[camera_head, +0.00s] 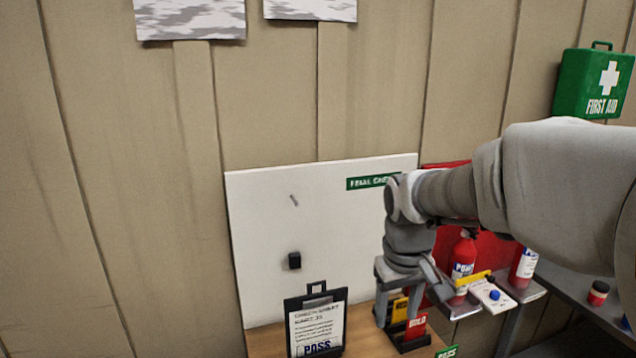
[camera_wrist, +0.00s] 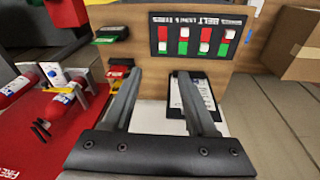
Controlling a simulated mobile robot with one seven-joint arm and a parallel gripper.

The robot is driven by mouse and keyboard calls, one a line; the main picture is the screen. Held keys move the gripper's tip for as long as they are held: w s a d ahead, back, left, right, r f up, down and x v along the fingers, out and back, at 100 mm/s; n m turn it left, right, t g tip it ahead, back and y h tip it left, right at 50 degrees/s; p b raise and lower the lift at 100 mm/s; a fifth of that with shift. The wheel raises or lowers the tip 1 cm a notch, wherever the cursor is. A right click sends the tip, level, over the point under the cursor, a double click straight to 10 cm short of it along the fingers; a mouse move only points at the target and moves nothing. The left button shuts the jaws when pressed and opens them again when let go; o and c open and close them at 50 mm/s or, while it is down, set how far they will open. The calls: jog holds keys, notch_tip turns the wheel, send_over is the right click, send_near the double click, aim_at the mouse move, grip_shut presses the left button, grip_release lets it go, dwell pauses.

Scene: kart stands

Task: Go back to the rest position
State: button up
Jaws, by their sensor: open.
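My gripper (camera_head: 408,292) hangs from my arm at the right of the head view, its fingers pointing down over the wooden table beside the clipboard. It is open, with nothing between its fingers. In the wrist view its two fingers (camera_wrist: 157,78) are well apart, above a pale surface. A black clipboard (camera_head: 317,328) marked PASS stands left of the gripper. A black holder with red and yellow cards (camera_head: 416,326), one marked HOLD, shows just below and partly behind the fingers.
A white board (camera_head: 270,215) leans on the panelled wall behind. Red extinguishers (camera_head: 463,258) stand close to the right of my gripper. A green first aid box (camera_head: 593,84) hangs at right. The wrist view shows a dark panel with red and green blocks (camera_wrist: 197,37) and a cardboard box (camera_wrist: 293,42).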

jog(key=s+r+m+t, duration=0.2)
jog(key=s+r+t, duration=0.1)
jog(key=s, duration=1.3)
jog(key=shift+s+d+r+m+t+y, duration=0.2)
jog(key=shift+d+r+m+t+y, duration=0.1)
jog(key=shift+r, duration=0.4)
jog(key=shift+a, duration=0.1)
jog(key=shift+a, duration=0.2)
jog(key=shift+s, duration=0.1)
